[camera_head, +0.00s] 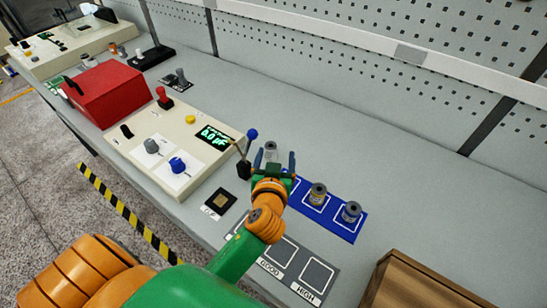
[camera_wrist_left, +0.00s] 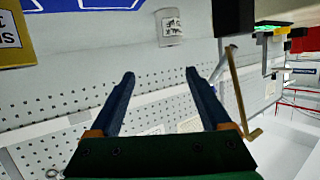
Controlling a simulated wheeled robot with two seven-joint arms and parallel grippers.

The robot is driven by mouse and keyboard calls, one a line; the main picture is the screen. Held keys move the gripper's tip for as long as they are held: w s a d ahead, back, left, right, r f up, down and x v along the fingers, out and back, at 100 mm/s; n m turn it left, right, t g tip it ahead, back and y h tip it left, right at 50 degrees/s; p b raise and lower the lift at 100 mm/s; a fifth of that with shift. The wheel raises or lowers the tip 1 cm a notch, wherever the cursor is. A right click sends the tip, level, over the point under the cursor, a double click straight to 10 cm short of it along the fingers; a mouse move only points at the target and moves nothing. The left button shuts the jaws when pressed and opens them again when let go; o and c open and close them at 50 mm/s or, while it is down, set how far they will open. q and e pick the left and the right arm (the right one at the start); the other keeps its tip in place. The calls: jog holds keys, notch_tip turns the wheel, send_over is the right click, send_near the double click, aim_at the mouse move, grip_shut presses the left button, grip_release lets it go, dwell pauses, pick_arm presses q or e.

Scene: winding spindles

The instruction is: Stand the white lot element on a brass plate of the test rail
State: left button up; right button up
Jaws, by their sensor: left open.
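A whitish cylinder (camera_head: 271,150), which looks like the white lot element, stands just beyond my left gripper (camera_head: 279,162). In the left wrist view it is a pale cylinder with a printed label (camera_wrist_left: 171,27), ahead of the open fingers (camera_wrist_left: 160,78) and apart from them. The left gripper is open, with nothing between its fingers, at the far left end of the blue mat (camera_head: 345,232). A small black square with a brass-coloured centre (camera_head: 220,203) lies on the bench left of my arm; I cannot tell whether it belongs to the test rail. My right gripper is out of view.
Two more cylinders, one yellow-topped (camera_head: 318,194) and one grey (camera_head: 351,212), stand on the mat. A meter console (camera_head: 180,150) and red box (camera_head: 105,92) are left; a wooden box (camera_head: 425,285) is front right.

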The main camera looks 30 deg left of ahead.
aim_at(271, 150)
pick_arm(q)
jog(key=shift+s+a+f+n+g, duration=0.3)
jog(key=shift+a+f+n, duration=0.1)
jog(key=shift+a+f, duration=0.15)
jog(key=shift+s+a+f+n+g, duration=0.2)
jog(key=shift+a+f+n+g, duration=0.15)
jog(key=shift+f, duration=0.2)
jog(key=p+x, duration=0.1)
jog(key=x, duration=0.4)
jog(key=shift+w, duration=0.45)
jog(key=shift+w+a+f, duration=0.15)
jog(key=shift+w, duration=0.2)
grip_shut()
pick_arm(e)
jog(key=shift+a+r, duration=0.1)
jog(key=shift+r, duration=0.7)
